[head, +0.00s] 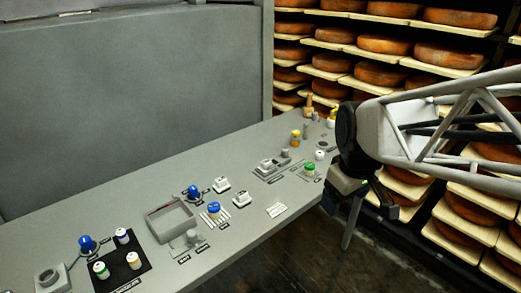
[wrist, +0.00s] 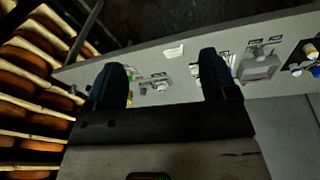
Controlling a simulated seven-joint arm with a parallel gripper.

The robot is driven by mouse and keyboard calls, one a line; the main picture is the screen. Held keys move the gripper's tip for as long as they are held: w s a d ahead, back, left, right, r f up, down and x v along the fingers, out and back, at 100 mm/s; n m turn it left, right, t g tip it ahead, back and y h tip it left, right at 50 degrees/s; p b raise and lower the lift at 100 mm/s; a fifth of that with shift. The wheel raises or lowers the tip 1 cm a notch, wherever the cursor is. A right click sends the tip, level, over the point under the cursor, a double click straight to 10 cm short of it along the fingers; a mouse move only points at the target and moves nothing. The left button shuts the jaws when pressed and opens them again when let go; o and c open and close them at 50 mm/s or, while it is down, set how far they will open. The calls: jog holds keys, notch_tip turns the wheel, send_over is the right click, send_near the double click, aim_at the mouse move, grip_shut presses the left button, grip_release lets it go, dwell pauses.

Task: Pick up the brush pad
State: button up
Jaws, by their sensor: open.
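I cannot tell for sure which small item is the brush pad. A flat white piece (head: 276,210) lies near the front edge of the grey table; a white piece also shows in the wrist view (wrist: 174,52). A grey block (head: 267,166) and a green-topped round item (head: 310,168) stand farther along the table. My gripper (head: 365,203) is off the table's front right edge, apart from the items. In the wrist view its two dark fingers (wrist: 164,65) are spread, with nothing held between them.
The grey table (head: 150,170) carries a grey tray (head: 171,219), blue knobs (head: 194,192), white blocks (head: 222,184), and a black mat (head: 120,276) with capped jars. A grey panel (head: 130,90) stands behind it. Shelves of cheese wheels (head: 383,44) are at the right.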

jog(key=w+a+f+n, duration=0.3)
jog(key=w+a+n, duration=0.35)
jog(key=w, duration=0.35)
jog(key=n+g, duration=0.2)
jog(key=n, duration=1.1)
send_over(242, 193)
notch_tip(242, 193, down, 15)
jog(key=shift+s+d+f, duration=0.1)
jog(key=shift+f, duration=0.1)
jog(key=shift+f+n, duration=0.15)
jog(key=shift+n, duration=0.1)
jog(key=shift+f, duration=1.25)
jog(key=shift+a+f, duration=0.2)
jog(key=shift+f, duration=2.45)
